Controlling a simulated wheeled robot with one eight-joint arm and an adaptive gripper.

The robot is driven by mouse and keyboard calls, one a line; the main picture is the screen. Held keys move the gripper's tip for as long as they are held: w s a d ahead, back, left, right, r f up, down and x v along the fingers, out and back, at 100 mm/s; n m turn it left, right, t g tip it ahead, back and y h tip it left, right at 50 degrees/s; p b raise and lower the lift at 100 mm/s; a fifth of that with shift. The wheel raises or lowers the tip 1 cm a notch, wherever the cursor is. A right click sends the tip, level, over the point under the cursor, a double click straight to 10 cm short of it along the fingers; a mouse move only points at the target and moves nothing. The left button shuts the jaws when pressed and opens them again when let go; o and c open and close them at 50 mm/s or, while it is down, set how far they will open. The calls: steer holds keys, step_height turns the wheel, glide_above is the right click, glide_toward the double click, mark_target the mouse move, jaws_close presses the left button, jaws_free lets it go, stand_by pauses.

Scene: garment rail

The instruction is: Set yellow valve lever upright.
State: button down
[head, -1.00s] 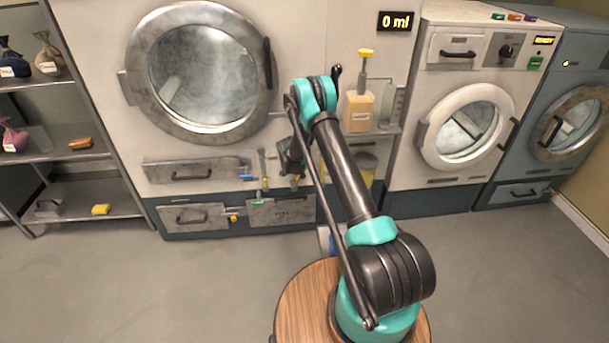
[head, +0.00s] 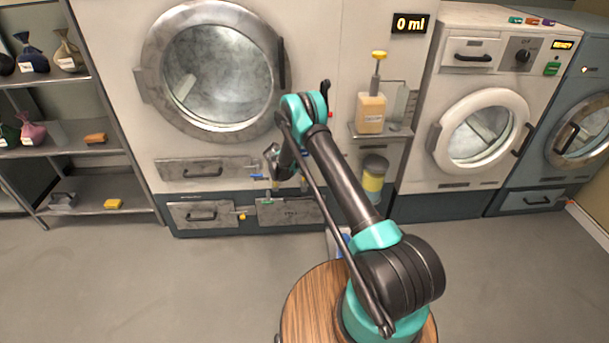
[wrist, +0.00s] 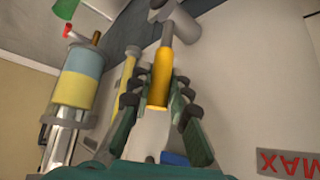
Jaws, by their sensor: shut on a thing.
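In the wrist view the yellow valve lever (wrist: 161,75) runs from a grey valve body (wrist: 182,27) down between the fingers of my gripper (wrist: 158,102). My gripper is shut on the lever, with dark ribbed fingers on both sides of it. The wrist picture is turned over, as the inverted MAX lettering shows, so I cannot tell the lever's true tilt from it. In the head view my gripper (head: 274,168) is small, low on the front of the large washer (head: 335,60), and my arm hides part of the valve area.
In the wrist view a glass cylinder with blue and yellow layers (wrist: 80,78) stands left of my gripper. A yellow tube (wrist: 124,80) lies close beside the left finger. In the head view a blue handle (head: 257,177) and a display reading 0 ml (head: 410,23) show.

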steer(key=c, duration=1.4)
jaws_free()
steer(key=v, duration=1.2)
